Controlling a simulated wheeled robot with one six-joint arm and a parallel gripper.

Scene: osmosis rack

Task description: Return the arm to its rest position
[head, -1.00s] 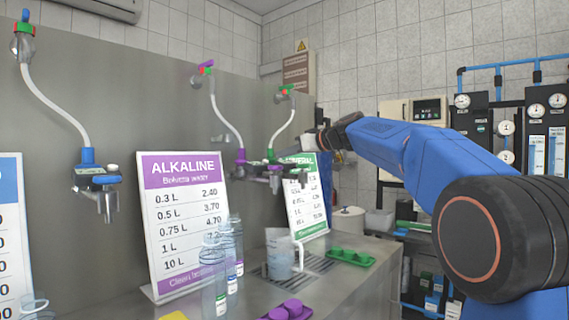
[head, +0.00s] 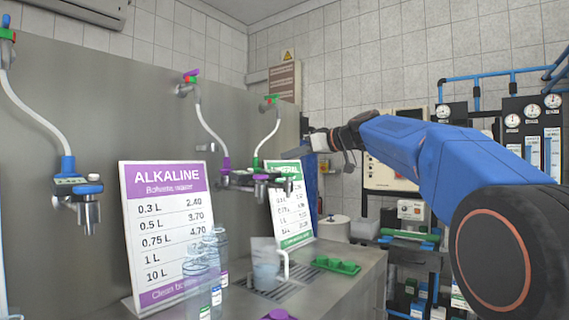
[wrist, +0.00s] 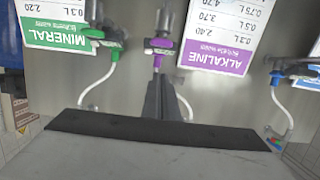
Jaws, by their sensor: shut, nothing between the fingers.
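My blue arm reaches from the right side of the head view toward the taps. My gripper (head: 318,141) is at its far end, small and partly hidden by its own wrist, in front of the wall beside the green-marked tap. In the wrist view, which looks upside down, the dark fingers of my gripper (wrist: 162,98) stand together, shut and empty. They point toward the steel panel near the purple tap (wrist: 158,46). The fingers look apart from the tap, though depth is hard to tell.
The alkaline sign (head: 166,225) and mineral sign (head: 290,205) stand on the counter. Clear bottles (head: 200,280) and a jug (head: 265,265) stand before them. A green tray (head: 337,265) lies at the right. The blue tap (head: 78,190) hangs left. Gauges and pipes fill the right side.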

